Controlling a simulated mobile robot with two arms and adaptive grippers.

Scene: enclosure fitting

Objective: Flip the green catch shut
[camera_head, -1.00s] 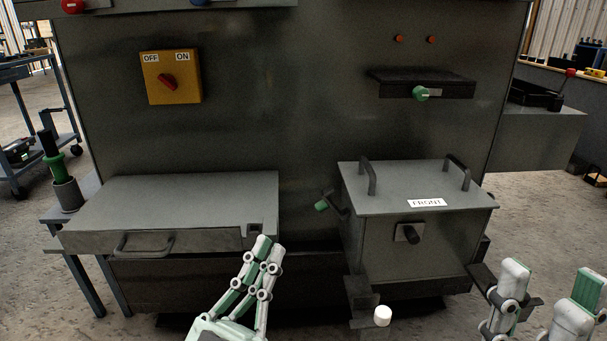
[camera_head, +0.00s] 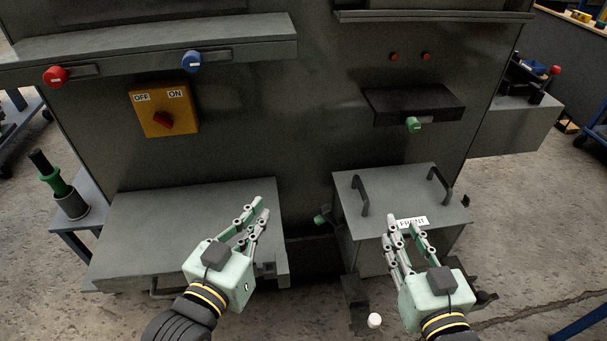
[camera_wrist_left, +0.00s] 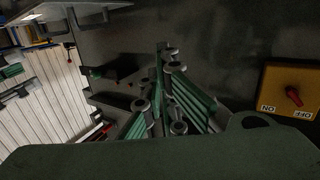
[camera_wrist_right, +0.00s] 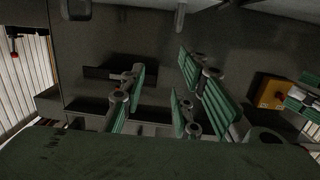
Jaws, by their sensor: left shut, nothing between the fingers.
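A green-knobbed catch (camera_head: 413,124) sits on the front of a black ledge (camera_head: 440,103) on the panel, its short pale lever pointing right. Another green-ended lever (camera_head: 320,219) sticks out at the left side of the grey box marked FRONT (camera_head: 385,187). I cannot tell from the frames which is the task's catch. My left gripper (camera_head: 252,208) is shut and empty, above the right end of the grey lid at left. My right gripper (camera_head: 403,225) is open and empty, before the FRONT box and below the ledge. It hides part of the label and box front.
A red knob (camera_head: 55,76) and a blue knob (camera_head: 191,61) sit on an upper ledge. A yellow OFF/ON switch (camera_head: 163,111) is below them. The box lid has two upright handles (camera_head: 361,195). A white cylinder (camera_head: 374,320) is low in front.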

